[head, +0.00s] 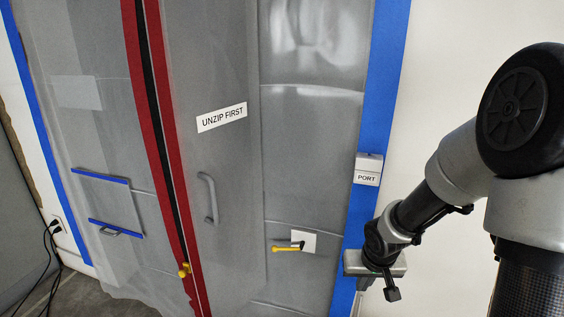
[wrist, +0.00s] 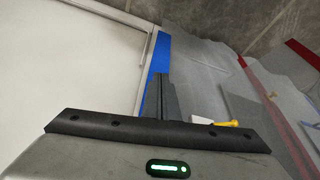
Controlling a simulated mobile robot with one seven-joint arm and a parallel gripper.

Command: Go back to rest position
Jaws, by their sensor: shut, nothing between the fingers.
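My gripper (head: 391,288) hangs at the right in the head view, at the end of my arm, in front of the wall beside the blue tape edge. In the wrist view its two dark fingers (wrist: 160,97) are together with nothing between them. A translucent plastic sheet barrier (head: 310,130) fills the middle of the head view. It has a red-edged zipper (head: 157,120) with a yellow pull (head: 184,270) low on it, and a grey handle (head: 208,198). A yellow lever (head: 287,248) on a white plate sits low on the barrier, left of my gripper and apart from it.
A white box marked PORT (head: 368,168) is on the blue tape (head: 383,100), above my gripper. A sign reads UNZIP FIRST (head: 221,117). A blue-edged flap (head: 108,205) is at the left. Black cables (head: 52,250) hang from a wall outlet. Pale wall lies behind my arm.

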